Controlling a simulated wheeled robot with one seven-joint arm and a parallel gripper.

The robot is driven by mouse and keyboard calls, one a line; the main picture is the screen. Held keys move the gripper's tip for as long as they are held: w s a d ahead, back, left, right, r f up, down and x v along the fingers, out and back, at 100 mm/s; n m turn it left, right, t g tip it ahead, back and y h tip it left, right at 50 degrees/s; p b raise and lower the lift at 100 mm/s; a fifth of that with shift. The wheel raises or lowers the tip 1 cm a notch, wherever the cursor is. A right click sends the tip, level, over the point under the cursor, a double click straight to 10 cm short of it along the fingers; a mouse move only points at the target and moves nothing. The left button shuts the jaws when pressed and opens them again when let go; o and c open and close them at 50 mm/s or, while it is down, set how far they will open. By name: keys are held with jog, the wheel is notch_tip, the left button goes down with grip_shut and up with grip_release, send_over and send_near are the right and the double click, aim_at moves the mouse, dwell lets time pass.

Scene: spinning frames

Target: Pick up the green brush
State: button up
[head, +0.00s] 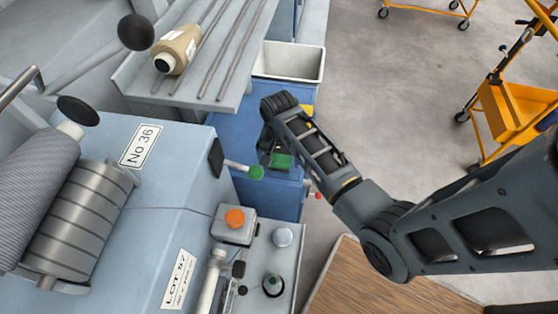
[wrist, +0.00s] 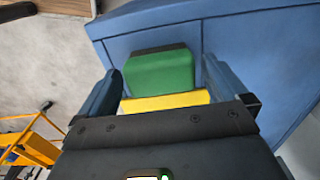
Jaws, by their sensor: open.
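The green brush (head: 281,161) lies on the blue surface beside the machine, just below my gripper in the head view. In the wrist view the brush (wrist: 160,73) is a green block with a dark strip along its far edge. My gripper (head: 270,148) is open, pointing down at the blue surface. In the wrist view its two fingers stand left and right of the brush, with a gap on each side. The near end of the brush meets a yellow piece (wrist: 165,102); I cannot tell whether they touch.
A blue-grey machine (head: 180,205) with a green-knobbed lever (head: 256,172) and an orange button (head: 235,217) stands to the left. A white bin (head: 290,62) is behind. A shelf (head: 225,85) holds a spool (head: 176,48). An orange cart (head: 510,115) stands right on open floor.

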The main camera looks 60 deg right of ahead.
jog(key=shift+f, duration=0.8)
jog(key=shift+c, duration=0.2)
jog(key=c, duration=0.9)
jog(key=shift+o, duration=0.2)
jog(key=shift+r, duration=0.1)
jog(key=shift+r, duration=0.5)
notch_tip(320, 180, up, 3)
jog(key=shift+w+f, duration=0.1)
jog(key=s+d+r, duration=0.7)
jog(key=s, duration=0.2)
jog(key=shift+s, duration=0.25)
